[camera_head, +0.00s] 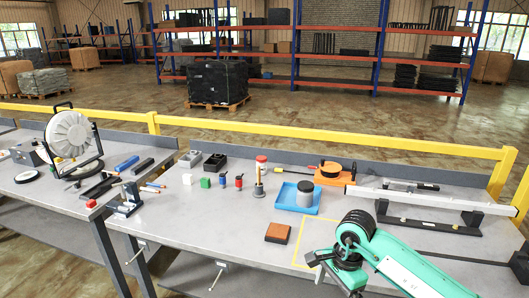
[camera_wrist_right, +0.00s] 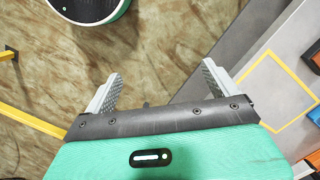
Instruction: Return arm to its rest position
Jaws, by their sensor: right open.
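My right arm (camera_head: 385,255), teal with black joints, comes in at the lower right of the head view, over the front right of the workbench. My right gripper (camera_wrist_right: 162,72) shows in the right wrist view. Its two grey ridged fingers are wide apart with nothing between them. Brown floor lies behind the fingers, and the bench edge is to their right. My left arm and left gripper are in no view.
A yellow outline (camera_head: 299,243) marks the bench beside my arm. A yellow rail (camera_head: 330,139) runs behind.

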